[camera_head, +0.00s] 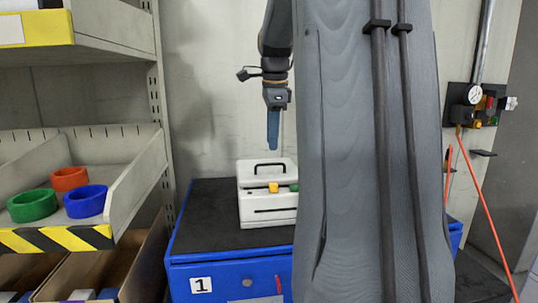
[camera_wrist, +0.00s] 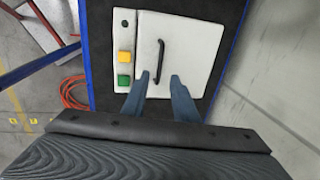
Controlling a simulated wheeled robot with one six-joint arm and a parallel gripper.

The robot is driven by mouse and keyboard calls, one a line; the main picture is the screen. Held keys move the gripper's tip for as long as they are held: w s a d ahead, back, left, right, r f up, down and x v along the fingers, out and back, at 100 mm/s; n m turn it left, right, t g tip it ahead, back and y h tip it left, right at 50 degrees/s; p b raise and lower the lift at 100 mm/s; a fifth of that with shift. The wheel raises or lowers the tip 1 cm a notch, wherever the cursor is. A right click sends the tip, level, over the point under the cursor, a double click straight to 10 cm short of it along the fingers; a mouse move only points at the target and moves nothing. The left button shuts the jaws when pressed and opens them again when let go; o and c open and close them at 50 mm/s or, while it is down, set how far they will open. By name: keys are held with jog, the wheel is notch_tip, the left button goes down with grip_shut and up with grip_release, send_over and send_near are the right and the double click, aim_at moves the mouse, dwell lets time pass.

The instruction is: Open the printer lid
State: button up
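The white printer (camera_head: 267,212) stands on the dark top of a blue cabinet in the head view. Its lid (camera_wrist: 185,50) looks closed in the wrist view. A black bar handle (camera_wrist: 160,61) runs along the lid; it also shows on the printer's top in the head view (camera_head: 269,166). A yellow button (camera_wrist: 125,57) and a green button (camera_wrist: 124,80) sit on the strip beside the lid. My gripper (camera_wrist: 159,75) points down above the printer. Its two blue fingers are apart with nothing held between them. The handle's near end appears between the fingertips in the wrist view, at a lower level.
The blue cabinet (camera_head: 228,284) carries the printer, with bare dark top (camera_head: 205,215) to its left. A shelf rack (camera_head: 140,190) with red, green and blue rings stands at the left. A gauge panel (camera_head: 478,103) with an orange hose is on the right wall.

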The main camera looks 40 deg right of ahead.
jog(key=p, duration=0.1)
send_over(271, 174)
jog(key=shift+f, duration=3.15)
grip_shut()
